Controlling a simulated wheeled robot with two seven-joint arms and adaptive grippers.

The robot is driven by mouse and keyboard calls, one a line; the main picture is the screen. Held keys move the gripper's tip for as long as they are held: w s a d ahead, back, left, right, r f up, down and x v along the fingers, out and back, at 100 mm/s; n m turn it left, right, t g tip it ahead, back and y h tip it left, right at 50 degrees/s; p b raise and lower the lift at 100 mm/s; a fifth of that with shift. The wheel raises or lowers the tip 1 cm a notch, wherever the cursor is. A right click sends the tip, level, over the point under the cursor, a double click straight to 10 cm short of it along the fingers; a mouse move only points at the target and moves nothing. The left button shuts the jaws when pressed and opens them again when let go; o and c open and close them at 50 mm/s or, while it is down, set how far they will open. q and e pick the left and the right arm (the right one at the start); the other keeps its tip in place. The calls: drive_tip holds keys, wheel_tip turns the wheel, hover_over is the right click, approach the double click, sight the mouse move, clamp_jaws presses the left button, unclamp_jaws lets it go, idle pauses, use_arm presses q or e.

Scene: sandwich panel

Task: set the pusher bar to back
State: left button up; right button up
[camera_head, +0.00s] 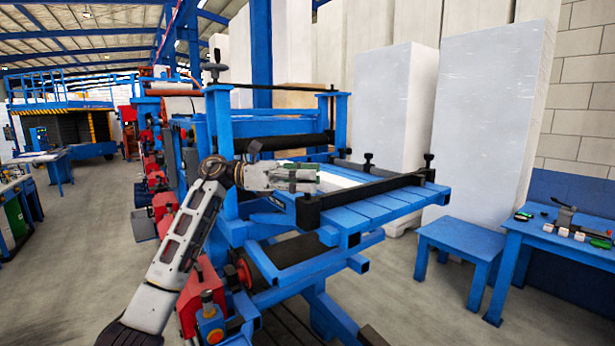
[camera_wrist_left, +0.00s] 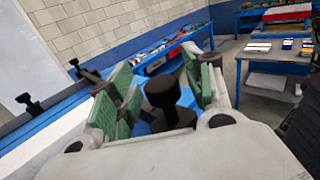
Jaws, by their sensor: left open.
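The black pusher bar (camera_head: 376,190) lies across the blue slatted table (camera_head: 362,217) of the machine, near its outer end. Upright black knobs stand along it and beside it. My left gripper (camera_head: 318,179) is open at the bar's near left end, its green-padded fingers pointing right. In the left wrist view a black knob (camera_wrist_left: 163,94) stands between the open fingers (camera_wrist_left: 165,85). I cannot tell whether the pads touch it. The near end knob is hidden by the gripper in the head view. My right gripper is not in view.
Black rollers and a blue frame (camera_head: 221,125) stand behind the table. A low blue bench (camera_head: 458,238) and a blue worktable with small items (camera_head: 560,235) stand to the right. White panels (camera_head: 480,115) stand behind. Red motor parts (camera_head: 190,310) sit below my arm.

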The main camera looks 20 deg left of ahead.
use_arm(q)
drive_tip(key=shift+d, duration=0.1)
clamp_jaws()
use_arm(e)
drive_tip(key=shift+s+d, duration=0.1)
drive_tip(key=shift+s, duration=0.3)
